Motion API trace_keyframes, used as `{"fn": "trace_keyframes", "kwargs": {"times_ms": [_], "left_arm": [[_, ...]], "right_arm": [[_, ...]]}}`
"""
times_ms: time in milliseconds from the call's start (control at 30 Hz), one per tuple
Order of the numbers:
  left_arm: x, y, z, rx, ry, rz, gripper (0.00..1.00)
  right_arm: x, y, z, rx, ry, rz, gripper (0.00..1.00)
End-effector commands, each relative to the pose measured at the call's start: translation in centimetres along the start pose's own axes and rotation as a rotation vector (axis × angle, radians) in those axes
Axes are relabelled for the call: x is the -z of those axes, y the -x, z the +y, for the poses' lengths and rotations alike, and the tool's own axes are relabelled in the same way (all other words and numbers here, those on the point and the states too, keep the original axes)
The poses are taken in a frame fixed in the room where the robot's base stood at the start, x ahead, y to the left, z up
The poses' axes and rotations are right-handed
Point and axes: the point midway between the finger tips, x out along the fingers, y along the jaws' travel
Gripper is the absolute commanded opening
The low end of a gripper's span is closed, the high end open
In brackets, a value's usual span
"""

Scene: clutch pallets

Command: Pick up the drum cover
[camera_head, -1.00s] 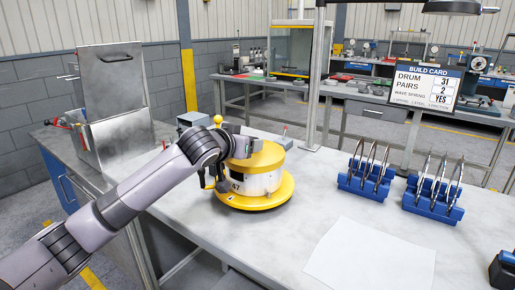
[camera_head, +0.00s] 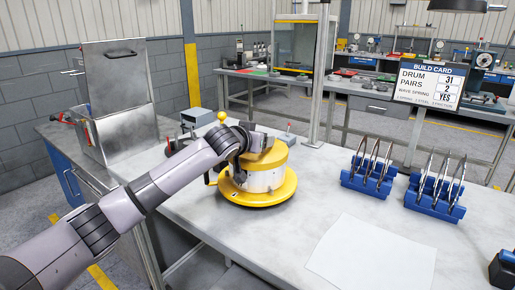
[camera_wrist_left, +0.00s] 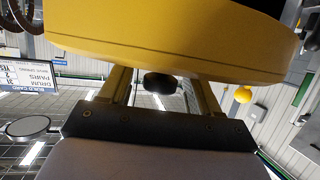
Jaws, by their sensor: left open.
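The drum cover (camera_head: 270,156) is the yellow round top on a pale drum (camera_head: 264,181), which stands on a wide yellow round base (camera_head: 272,196) on the bench. My left gripper (camera_head: 259,141) is open at the back left of the cover's top, with my wrist hiding part of the cover. In the left wrist view, a large yellow rounded part (camera_wrist_left: 170,42) fills the top, just beyond the open fingers (camera_wrist_left: 162,88). A dark knob (camera_wrist_left: 160,83) shows between the fingers. Whether the fingers touch anything is unclear. My right gripper is not in view.
A yellow ball knob (camera_head: 222,117) stands behind my wrist. Two blue racks (camera_head: 368,184) (camera_head: 434,207) hold upright plates at right. A white sheet (camera_head: 370,252) lies in front. A metal box (camera_head: 122,115) stands at left.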

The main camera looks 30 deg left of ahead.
Motion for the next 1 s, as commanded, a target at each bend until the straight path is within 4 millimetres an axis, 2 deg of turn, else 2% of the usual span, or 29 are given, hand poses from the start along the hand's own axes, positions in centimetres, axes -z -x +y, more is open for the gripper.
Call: {"fn": "trace_keyframes", "kwargs": {"times_ms": [67,100,267,300,567,733,867,1000], "left_arm": [[0.0,0.0,0.0,0.000,0.000,0.000,0.62],[0.0,0.0,0.0,0.000,0.000,0.000,0.59],[0.0,0.0,0.0,0.000,0.000,0.000,0.07],[0.0,0.0,0.0,0.000,0.000,0.000,0.02],[0.1,0.1,0.0,0.000,0.000,0.001,0.01],[1.1,0.4,0.0,0.001,0.000,0.004,0.01],[2.8,1.0,0.0,-0.001,0.002,0.006,0.01],[6.0,2.2,0.0,-0.002,0.003,0.008,0.01]], "right_arm": [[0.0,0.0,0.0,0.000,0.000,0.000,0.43],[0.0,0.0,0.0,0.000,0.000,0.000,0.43],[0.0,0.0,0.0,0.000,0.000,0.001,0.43],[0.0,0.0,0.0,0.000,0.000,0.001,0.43],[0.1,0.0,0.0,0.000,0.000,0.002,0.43],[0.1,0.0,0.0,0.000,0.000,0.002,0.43],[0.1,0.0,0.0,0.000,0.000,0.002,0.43],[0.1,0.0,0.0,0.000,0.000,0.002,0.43]]}}
